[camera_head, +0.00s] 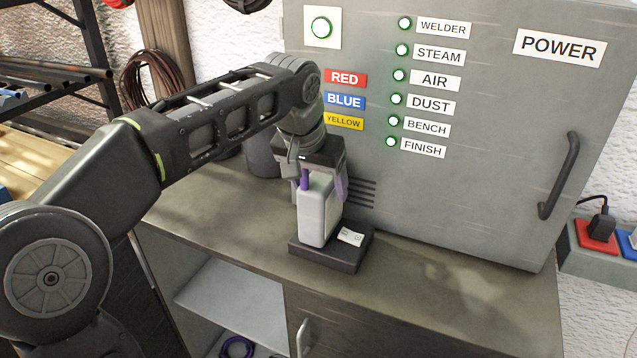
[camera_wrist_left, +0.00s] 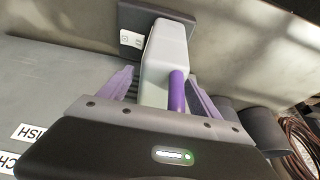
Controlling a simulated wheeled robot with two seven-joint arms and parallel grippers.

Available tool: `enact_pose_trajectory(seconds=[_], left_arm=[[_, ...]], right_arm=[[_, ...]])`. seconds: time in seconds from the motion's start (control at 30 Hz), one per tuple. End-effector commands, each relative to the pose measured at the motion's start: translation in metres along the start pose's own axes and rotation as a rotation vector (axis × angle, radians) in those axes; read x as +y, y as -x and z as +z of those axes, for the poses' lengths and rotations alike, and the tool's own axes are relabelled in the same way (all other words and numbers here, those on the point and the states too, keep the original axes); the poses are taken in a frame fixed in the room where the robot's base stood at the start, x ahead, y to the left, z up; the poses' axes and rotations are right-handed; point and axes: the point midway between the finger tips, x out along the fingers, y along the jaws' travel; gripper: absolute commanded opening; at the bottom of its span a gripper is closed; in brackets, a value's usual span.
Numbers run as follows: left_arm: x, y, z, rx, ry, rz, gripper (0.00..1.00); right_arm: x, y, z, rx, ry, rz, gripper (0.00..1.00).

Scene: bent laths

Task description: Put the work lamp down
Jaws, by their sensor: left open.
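The work lamp (camera_head: 314,216), a pale grey block-shaped body with a purple rod on it, stands upright on a dark base (camera_head: 312,254) with a small white label, on the bench top. In the left wrist view the lamp (camera_wrist_left: 165,48) lies between the purple fingers, with the dark base (camera_wrist_left: 133,38) beyond it. My left gripper (camera_head: 322,180) is open and points down around the upper part of the lamp. Gaps show beside the lamp in the wrist view, though any slight touch is hard to tell. My right gripper is not in view.
A grey power cabinet (camera_head: 470,170) with labels, green lights and a dark handle (camera_head: 558,176) stands right behind the lamp. The bench top (camera_head: 440,305) is clear to the right. A red socket (camera_head: 597,234) is at the right edge. Open shelving (camera_head: 228,296) lies below the bench.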

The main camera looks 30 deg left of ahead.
Motion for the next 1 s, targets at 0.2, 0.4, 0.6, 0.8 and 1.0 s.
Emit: enact_pose_trajectory(seconds=[0.2, 0.4, 0.6, 0.8, 1.0], left_arm=[[0.000, 0.003, -0.001, 0.000, 0.000, 0.000, 0.73], [0.000, 0.022, -0.002, 0.004, 0.000, 0.001, 0.73], [0.000, 0.062, -0.002, 0.004, 0.000, 0.001, 0.73], [0.000, 0.109, -0.004, 0.001, 0.000, 0.001, 0.73], [0.000, 0.123, -0.002, 0.000, 0.000, 0.000, 0.73]], right_arm=[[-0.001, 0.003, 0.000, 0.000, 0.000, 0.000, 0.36], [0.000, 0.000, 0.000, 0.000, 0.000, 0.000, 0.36], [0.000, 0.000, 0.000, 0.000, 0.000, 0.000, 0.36], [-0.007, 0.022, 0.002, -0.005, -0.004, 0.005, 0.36], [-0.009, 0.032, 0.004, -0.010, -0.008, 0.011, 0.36]])
